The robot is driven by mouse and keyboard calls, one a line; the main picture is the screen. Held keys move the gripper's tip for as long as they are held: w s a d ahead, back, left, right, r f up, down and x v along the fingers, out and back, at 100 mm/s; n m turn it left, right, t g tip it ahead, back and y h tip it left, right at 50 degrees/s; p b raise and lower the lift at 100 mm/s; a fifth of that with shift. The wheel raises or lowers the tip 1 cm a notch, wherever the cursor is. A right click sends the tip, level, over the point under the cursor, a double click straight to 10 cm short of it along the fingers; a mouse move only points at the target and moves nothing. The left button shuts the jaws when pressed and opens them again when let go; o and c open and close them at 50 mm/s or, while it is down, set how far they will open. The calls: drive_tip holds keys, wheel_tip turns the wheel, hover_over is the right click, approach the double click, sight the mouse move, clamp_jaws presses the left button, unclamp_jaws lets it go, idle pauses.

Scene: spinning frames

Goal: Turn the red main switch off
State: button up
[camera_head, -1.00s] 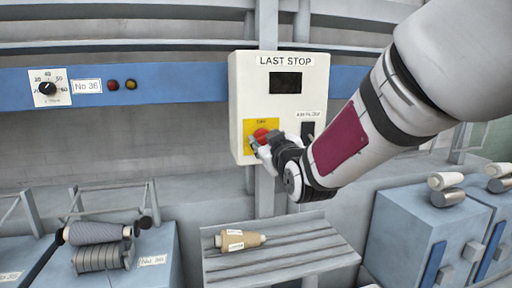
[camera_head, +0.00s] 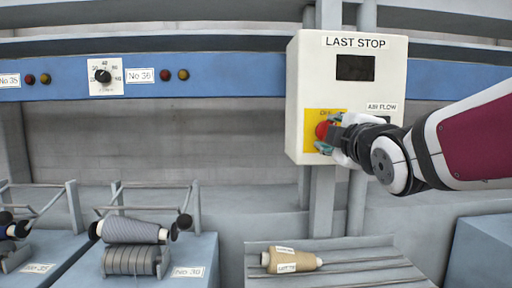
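The red main switch (camera_head: 322,130) sits on a yellow plate (camera_head: 311,146) on the front of a white control box (camera_head: 365,99) labelled "LAST STOP". The word above the switch is partly hidden and seems to read "OFF". My gripper (camera_head: 327,134) is at the switch, coming from the right, with its fingertips around or close beside the red knob. The fingers look apart, one above and one below. Whether they touch the knob, and the knob's exact turn, I cannot tell.
A dial plate (camera_head: 92,77) is on the blue rail. A tan cone (camera_head: 291,262) lies on a slatted shelf below.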

drive_tip(key=shift+f+n+b, duration=0.2)
drive_tip(key=shift+n+b, duration=1)
drive_tip(key=o, duration=1.2)
drive_tip(key=shift+c, duration=0.2)
drive_tip(key=shift+r, duration=0.1)
drive_tip(key=s, duration=1.2)
